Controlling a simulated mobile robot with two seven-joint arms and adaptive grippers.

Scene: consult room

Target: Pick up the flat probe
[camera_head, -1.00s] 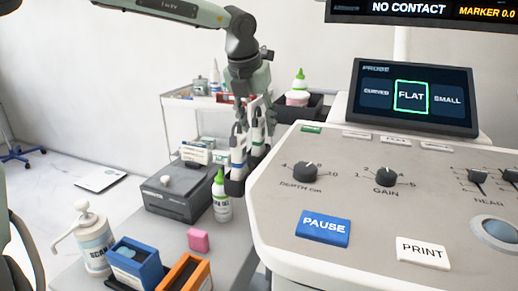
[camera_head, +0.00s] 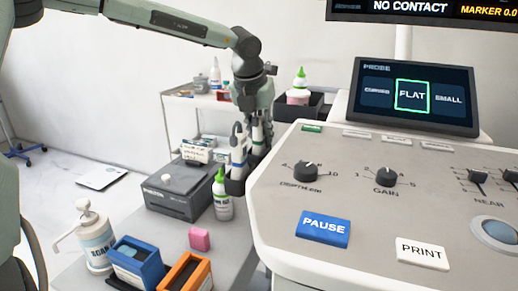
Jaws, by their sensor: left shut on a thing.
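Two probes stand upright side by side in dark holders on the left side of the ultrasound console. The nearer probe (camera_head: 238,155) is white and grey with a blue band. The one behind it, a probe with a green band (camera_head: 259,143), is mostly covered by my left gripper. My left gripper (camera_head: 261,128) points down and is shut on the upper part of the green-banded probe, which still sits at its holder. The probe's head shape is hidden. The console screen (camera_head: 412,96) has FLAT outlined in green. My right gripper is not in view.
A gel bottle (camera_head: 222,198) with a green cap stands close below the holders, beside a grey box (camera_head: 180,191). A pump bottle (camera_head: 94,240), a pink block (camera_head: 200,239) and blue and orange trays stand nearer. The console (camera_head: 345,190) fills the right. A white cart stands behind.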

